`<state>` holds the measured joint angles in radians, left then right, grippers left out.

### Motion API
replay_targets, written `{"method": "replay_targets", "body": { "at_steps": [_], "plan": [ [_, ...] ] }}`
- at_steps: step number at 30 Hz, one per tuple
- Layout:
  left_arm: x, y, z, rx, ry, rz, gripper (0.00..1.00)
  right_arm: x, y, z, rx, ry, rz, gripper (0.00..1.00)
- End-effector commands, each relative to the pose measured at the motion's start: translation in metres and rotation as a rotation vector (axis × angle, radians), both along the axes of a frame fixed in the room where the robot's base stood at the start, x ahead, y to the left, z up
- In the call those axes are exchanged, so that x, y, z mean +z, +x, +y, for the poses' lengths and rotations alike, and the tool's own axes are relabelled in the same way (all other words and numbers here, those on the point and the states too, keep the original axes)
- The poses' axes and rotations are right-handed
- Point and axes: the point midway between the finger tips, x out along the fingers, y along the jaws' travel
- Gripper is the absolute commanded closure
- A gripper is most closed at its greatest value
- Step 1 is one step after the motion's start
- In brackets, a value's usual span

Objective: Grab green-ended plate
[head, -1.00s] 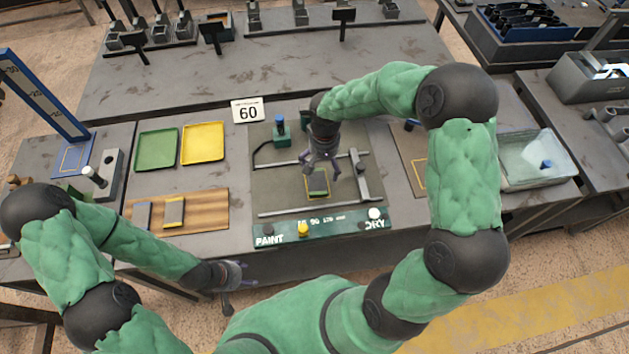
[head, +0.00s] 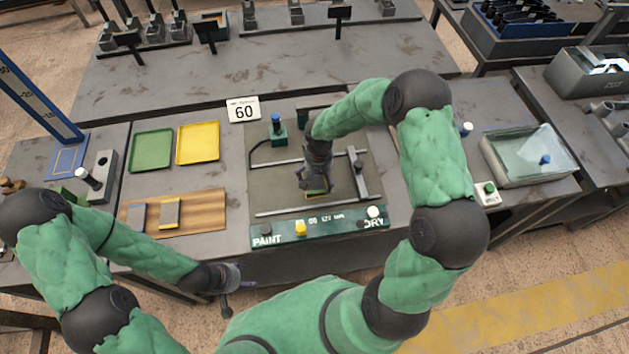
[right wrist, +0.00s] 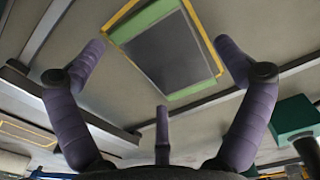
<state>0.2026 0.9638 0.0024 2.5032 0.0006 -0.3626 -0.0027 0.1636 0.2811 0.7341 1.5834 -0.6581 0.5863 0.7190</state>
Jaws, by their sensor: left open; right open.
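The green-ended plate (right wrist: 167,55) is a dark grey plate with a green band at each end. In the right wrist view it lies inside a yellow outline (right wrist: 208,40) on the grey bed. My right gripper (right wrist: 160,60) is open, its purple fingers spread either side of the plate and apart from it. In the head view this gripper (head: 316,186) is over the plate and hides most of it. My left gripper (head: 232,278) is open and empty at the table's front edge.
A panel marked PAINT and DRY (head: 320,229) runs along the front. Rails (head: 357,175) border the bed. Green (head: 151,151) and yellow (head: 198,144) trays, a wooden board (head: 200,215) with two plates, and a clear bin (head: 530,157) stand around.

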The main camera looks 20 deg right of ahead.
Motion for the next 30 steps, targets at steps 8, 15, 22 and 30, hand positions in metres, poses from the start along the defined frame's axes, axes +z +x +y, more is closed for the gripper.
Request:
{"method": "replay_targets", "body": {
  "at_steps": [8,15,22,30],
  "plan": [
    [0.000,0.000,0.000,0.000,0.000,0.000,0.44,-0.002,0.000,0.000,-0.001,0.000,0.000,0.00],
    [0.000,0.000,0.000,0.000,0.000,0.000,0.44,-0.002,0.000,0.000,0.000,0.000,0.000,0.68],
    [0.000,0.000,0.000,0.000,0.000,0.000,0.44,-0.001,0.001,0.000,-0.001,0.000,-0.003,0.77],
    [0.003,0.000,0.000,0.000,0.000,0.000,0.44,0.018,0.002,0.000,-0.001,-0.001,-0.006,0.77]
  ]
}}
